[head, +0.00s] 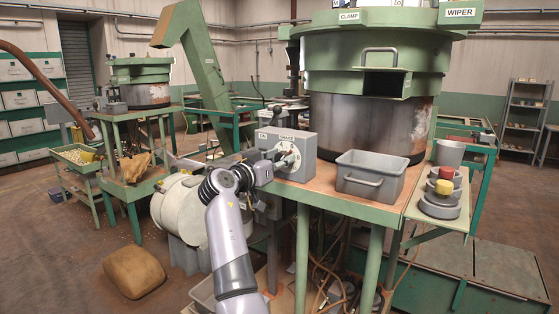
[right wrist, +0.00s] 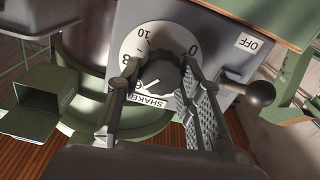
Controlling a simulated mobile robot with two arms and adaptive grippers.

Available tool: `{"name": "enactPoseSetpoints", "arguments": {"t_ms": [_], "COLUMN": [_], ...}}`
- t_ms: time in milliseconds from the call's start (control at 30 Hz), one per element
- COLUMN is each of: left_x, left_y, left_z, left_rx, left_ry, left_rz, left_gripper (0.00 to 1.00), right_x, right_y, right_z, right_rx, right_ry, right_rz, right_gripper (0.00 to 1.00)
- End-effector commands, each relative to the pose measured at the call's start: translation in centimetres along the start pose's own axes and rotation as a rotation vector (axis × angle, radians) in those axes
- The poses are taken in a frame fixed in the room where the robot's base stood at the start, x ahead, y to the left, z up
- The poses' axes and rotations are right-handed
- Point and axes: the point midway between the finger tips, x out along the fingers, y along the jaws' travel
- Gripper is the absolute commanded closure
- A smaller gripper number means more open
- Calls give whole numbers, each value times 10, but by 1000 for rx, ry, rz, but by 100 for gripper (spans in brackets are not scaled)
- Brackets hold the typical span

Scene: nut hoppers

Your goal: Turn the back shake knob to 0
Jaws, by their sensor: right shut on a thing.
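The grey control box (head: 300,143) with a SHAKE label stands at the table's left corner. Its round white dial (right wrist: 128,48) shows 0, 10, 8 and what looks like a 6 in the right wrist view. The dark shake knob (right wrist: 158,75) sits in the middle of the dial. My right gripper (right wrist: 160,66) is shut on the knob, one finger on each side. In the head view my right gripper (head: 286,160) reaches the box front and largely hides the knob. Which number the knob points to is hard to tell. My left gripper is not in view.
A lever with a dark ball (right wrist: 261,93) sticks out beside the OFF label (right wrist: 247,43), close to my right finger. A grey bin (head: 371,187) stands right of the box, below the large hopper bowl (head: 365,125).

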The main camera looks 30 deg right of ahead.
Motion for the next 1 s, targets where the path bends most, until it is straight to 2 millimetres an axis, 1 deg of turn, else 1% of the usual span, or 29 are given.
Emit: {"name": "enactPoseSetpoints", "arguments": {"t_ms": [167, 467, 767, 1000], "left_x": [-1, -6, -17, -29], "left_y": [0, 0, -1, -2], "left_z": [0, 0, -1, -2], "left_rx": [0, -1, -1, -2], "left_ry": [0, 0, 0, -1], "left_rz": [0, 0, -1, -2], "left_gripper": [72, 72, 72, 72], "right_x": [0, 0, 0, 0], "right_y": [0, -1, -2, -3], "right_z": [-2, -2, -3, -3], "right_rx": [-108, -382, -667, -896], "right_ry": [3, 5, 4, 5], "right_rz": [0, 1, 1, 0], "right_gripper": [94, 94, 94, 94]}}
